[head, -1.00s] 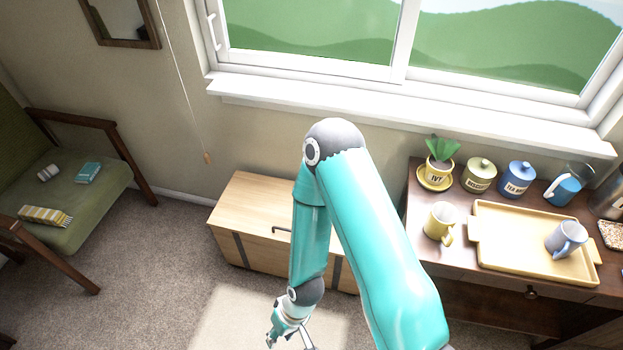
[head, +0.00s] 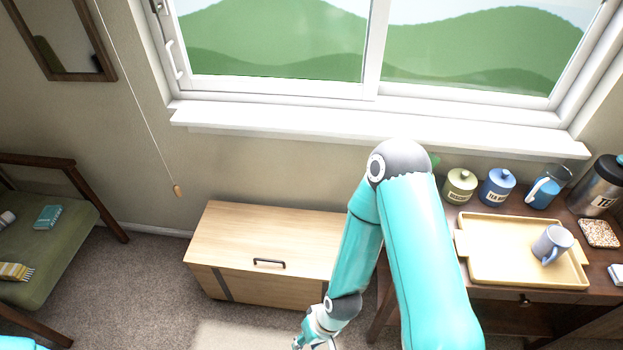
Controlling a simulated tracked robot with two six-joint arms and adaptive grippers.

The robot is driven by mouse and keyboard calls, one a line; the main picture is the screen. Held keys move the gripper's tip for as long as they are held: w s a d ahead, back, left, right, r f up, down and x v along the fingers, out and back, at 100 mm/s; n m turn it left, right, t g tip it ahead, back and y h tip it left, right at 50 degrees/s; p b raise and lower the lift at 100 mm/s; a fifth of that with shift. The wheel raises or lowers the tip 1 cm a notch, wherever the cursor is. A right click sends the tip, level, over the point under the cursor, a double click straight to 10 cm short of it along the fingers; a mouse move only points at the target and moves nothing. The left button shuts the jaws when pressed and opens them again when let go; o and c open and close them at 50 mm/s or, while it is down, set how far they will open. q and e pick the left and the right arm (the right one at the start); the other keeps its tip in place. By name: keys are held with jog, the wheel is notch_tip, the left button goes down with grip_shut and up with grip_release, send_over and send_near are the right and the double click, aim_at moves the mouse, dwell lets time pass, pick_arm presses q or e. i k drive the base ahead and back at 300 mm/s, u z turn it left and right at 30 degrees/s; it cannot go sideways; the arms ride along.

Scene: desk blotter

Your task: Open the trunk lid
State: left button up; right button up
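The trunk (head: 262,285) is a pale wooden box with dark straps on its front, standing on the carpet against the wall below the window. Its lid (head: 235,232) is shut, with a dark bar handle (head: 269,263) near the front edge, in plain sight. My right arm crosses in front of the trunk's right end and hides it. My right gripper (head: 314,342) is low at the bottom edge, in front of the trunk and apart from the handle; its fingertips are mostly cut off. My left gripper is out of view; only a teal bit of that arm shows at bottom left.
A dark wooden desk (head: 515,318) stands right of the trunk, with a yellow tray (head: 490,265), a mug (head: 552,243) and canisters (head: 497,186). A green armchair (head: 50,255) is at the left. A cord (head: 178,190) hangs above the trunk's left end. Carpet between chair and trunk is clear.

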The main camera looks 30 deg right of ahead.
aim_at(259, 239)
jog(key=z, duration=0.3)
jog(key=i, duration=0.9)
jog(key=z, duration=0.15)
